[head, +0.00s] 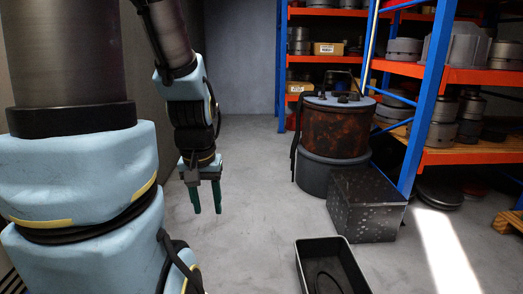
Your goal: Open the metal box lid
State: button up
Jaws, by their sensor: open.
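A dark grey metal box (362,208) with light specks and scuffs sits on the floor, right of centre in the head view. Its flat top appears closed. I cannot make out the lid's seam or a handle. My gripper (206,212) points down with its two green fingers apart and nothing between them. It hangs above the floor, well to the left of the metal box and not touching anything.
A rusty drum-like machine on a dark base (335,130) stands just behind the box. A blue and orange shelf rack (428,100) holding metal parts rises at the right. An open black tray (305,262) lies in front. The floor between my gripper and the box is clear.

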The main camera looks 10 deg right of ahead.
aim_at(362, 187)
jog(key=i, duration=1.95)
jog(key=i+z, duration=0.25)
jog(key=i, duration=0.3)
jog(key=i+j+z, duration=0.2)
jog(key=i, duration=0.4)
jog(key=i+j+z, duration=0.25)
jog(key=i, duration=0.3)
jog(key=i+z, duration=0.35)
jog(key=i+j+z, duration=0.2)
jog(key=i+z, duration=0.2)
jog(key=i, duration=0.05)
